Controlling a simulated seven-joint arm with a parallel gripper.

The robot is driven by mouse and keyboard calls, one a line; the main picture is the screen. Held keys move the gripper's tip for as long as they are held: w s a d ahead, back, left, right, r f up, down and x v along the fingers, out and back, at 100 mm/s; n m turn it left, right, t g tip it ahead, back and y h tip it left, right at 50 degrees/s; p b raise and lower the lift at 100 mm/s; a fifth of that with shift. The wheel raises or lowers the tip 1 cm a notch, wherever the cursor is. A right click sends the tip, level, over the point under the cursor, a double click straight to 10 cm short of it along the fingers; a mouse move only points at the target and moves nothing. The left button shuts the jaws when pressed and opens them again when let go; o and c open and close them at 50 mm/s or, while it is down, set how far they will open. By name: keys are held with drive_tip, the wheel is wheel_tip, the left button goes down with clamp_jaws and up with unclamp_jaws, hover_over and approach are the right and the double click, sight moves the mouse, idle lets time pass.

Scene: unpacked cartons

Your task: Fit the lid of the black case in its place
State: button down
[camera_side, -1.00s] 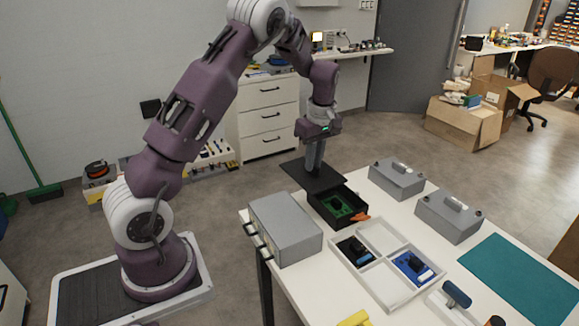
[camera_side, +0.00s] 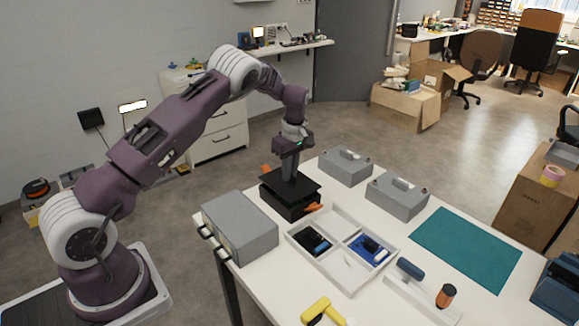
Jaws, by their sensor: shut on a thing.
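The black lid (camera_side: 290,185) is a flat dark plate held roughly level by my gripper (camera_side: 290,172). My gripper is shut on the lid from above. The black case (camera_side: 284,205) stands on the white table, directly below the lid. The lid covers most of the case's opening, so the inside is hidden. The lid looks slightly turned and offset relative to the case. I cannot tell whether it touches the rim. Orange latches (camera_side: 314,207) stick out at the case's right and far left sides.
A grey drawer box (camera_side: 240,226) stands left of the case. Two grey handled boxes (camera_side: 346,166) are behind and to the right. A white divided tray (camera_side: 345,262) with electronic parts lies in front.

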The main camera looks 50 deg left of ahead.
drive_tip(key=shift+f, duration=0.4)
drive_tip(key=shift+f, duration=0.75)
drive_tip(key=c, duration=1.4)
unclamp_jaws()
